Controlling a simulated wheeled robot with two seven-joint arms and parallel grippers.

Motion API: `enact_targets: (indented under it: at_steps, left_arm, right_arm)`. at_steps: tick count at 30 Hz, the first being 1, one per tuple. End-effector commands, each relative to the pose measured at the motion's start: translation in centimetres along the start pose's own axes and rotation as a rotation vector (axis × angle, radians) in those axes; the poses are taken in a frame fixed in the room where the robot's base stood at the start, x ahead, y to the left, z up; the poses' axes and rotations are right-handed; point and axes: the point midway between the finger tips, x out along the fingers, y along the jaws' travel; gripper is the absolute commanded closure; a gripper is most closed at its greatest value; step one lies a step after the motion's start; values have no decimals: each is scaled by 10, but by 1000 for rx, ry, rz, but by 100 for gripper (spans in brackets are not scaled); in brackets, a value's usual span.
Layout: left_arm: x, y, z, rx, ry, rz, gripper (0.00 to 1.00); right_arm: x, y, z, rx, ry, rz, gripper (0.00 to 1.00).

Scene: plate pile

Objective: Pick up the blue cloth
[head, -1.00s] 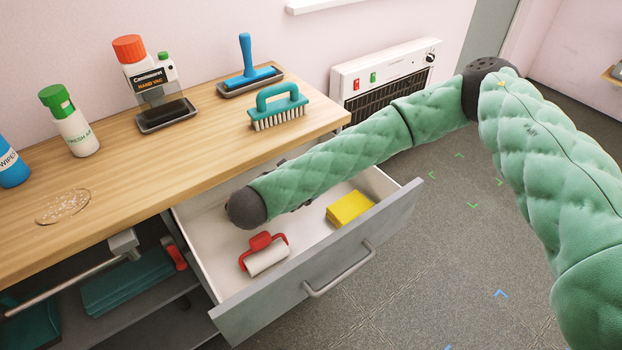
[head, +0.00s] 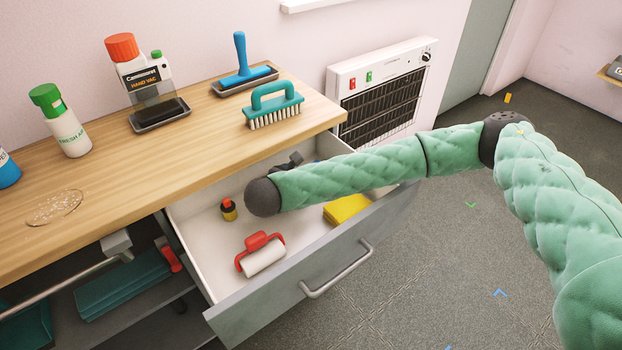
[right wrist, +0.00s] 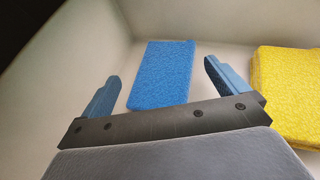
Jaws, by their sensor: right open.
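The blue cloth (right wrist: 162,78) lies flat on the drawer floor in the right wrist view, a folded rectangle near the back wall. My right gripper (right wrist: 161,70) is open and empty, with its blue fingers on either side of the cloth in the picture. I cannot tell its height above the cloth. In the head view my right arm reaches into the open drawer (head: 290,285) and hides most of the gripper. A small blue patch shows behind the arm there, but I cannot tell what it is. My left gripper is out of view.
A yellow cloth (head: 347,209) lies right of the blue one, also in the right wrist view (right wrist: 285,95).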

Motion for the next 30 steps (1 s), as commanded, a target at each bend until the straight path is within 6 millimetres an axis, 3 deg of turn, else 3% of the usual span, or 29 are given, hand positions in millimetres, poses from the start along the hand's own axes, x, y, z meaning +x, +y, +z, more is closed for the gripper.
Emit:
enact_targets:
  at_steps: [8, 16, 30]
  left_arm:
    - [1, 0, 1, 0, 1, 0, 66]
    - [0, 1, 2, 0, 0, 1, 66]
    - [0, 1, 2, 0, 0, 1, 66]
  right_arm:
    - [3, 0, 0, 0, 0, 1, 1]
    - [3, 0, 0, 0, 0, 1, 49]
    - [1, 0, 0, -1, 1, 1, 51]
